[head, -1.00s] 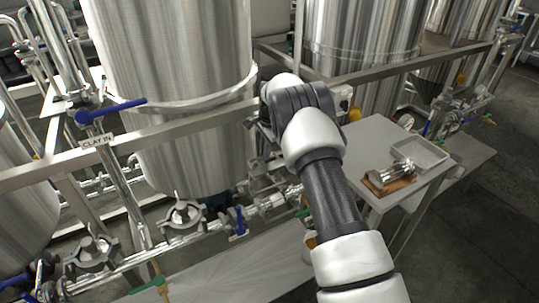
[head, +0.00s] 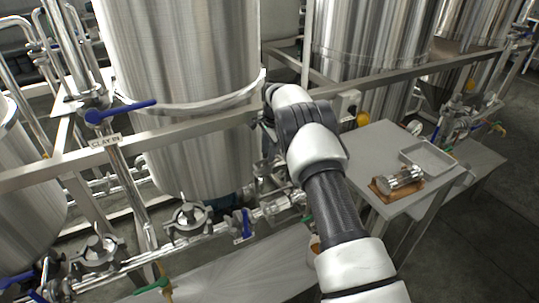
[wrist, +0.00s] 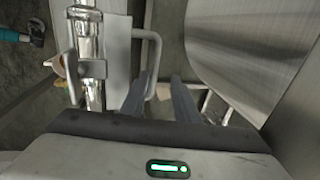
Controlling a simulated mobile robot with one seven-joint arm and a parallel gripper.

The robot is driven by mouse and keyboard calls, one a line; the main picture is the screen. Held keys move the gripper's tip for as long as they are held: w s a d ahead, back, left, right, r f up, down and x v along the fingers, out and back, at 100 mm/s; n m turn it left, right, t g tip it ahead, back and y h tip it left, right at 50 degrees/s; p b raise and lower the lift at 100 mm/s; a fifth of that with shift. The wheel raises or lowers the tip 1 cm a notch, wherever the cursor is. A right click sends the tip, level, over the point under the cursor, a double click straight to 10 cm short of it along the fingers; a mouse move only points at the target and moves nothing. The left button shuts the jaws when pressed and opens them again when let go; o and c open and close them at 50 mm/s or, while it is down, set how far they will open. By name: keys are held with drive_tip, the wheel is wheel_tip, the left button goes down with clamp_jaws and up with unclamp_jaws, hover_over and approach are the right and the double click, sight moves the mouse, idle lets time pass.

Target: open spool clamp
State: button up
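Two pipe clamps with wing nuts sit on the low steel pipe at the lower left of the head view. One clamp (head: 190,216) is nearer the middle and the other clamp (head: 98,250) is farther left. I cannot tell which is the spool clamp, and both look closed. My gripper is hidden behind my arm in the head view. In the wrist view my gripper (wrist: 159,92) has its two fingers apart with nothing between them. A shiny vertical pipe (wrist: 91,45) with a fitting runs left of the fingers, apart from them.
A large steel tank (head: 185,75) stands behind a frame rail (head: 180,138). A blue valve handle (head: 120,111) sticks out at the left. At the right, a side table (head: 375,150) holds a metal piece on a wooden block (head: 398,187) and a tray (head: 428,155).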

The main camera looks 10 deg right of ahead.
drive_tip(key=shift+s+d+f, duration=0.1)
drive_tip(key=shift+f, duration=0.1)
drive_tip(key=p+v, duration=0.1)
drive_tip(key=v, duration=1.6)
drive_tip(key=shift+r, duration=0.3)
drive_tip(key=c, duration=0.4)
drive_tip(key=shift+s+f, duration=0.15)
drive_tip(key=shift+f, duration=0.15)
clamp_jaws()
drive_tip(key=s+f+t+y+b, duration=0.2)
drive_tip(key=s+f+t+b, duration=0.1)
drive_tip(key=s+f, duration=0.15)
drive_tip(key=x, duration=0.8)
drive_tip(key=d+b+x, duration=0.1)
drive_tip(key=x, duration=0.4)
drive_tip(key=shift+d+f, duration=0.1)
drive_tip(key=shift+f, duration=0.1)
